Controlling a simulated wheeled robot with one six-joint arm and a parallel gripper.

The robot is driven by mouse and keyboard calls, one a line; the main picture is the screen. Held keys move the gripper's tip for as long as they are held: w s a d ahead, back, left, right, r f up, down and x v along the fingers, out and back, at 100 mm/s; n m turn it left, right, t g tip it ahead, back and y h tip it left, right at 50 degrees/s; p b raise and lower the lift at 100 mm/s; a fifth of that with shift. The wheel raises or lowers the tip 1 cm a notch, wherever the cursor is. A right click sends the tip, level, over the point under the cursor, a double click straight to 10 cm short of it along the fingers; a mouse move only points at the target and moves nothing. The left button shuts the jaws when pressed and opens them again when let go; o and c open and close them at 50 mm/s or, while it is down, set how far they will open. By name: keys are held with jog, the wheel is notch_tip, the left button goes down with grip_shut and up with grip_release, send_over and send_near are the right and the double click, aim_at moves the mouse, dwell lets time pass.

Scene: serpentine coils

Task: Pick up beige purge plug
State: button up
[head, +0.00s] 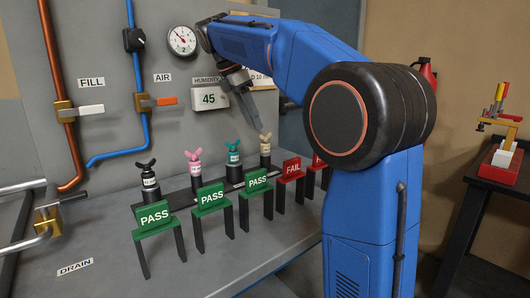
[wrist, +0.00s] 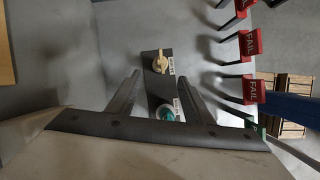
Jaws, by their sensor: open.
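The beige purge plug (head: 265,143) has a winged top and sits on a black base at the right end of a row of plugs. It also shows in the wrist view (wrist: 160,61), ahead of the fingertips and roughly centred between them. My gripper (head: 252,108) is open and empty, above and slightly left of the beige plug in the head view. In the wrist view its two fingers (wrist: 158,80) point toward the plug without touching it. The teal plug (wrist: 165,112) lies between the fingers in that view, lower down, and also shows in the head view (head: 234,152).
A pink plug (head: 194,158) and a black plug (head: 148,175) stand further left on the dark strip. Green PASS signs (head: 210,196) and red FAIL signs (head: 292,168) stand in front. A panel with a gauge (head: 182,40) and a humidity display (head: 209,98) rises behind.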

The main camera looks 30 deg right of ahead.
aim_at(263, 141)
jog(key=shift+x, duration=4.6)
grip_shut()
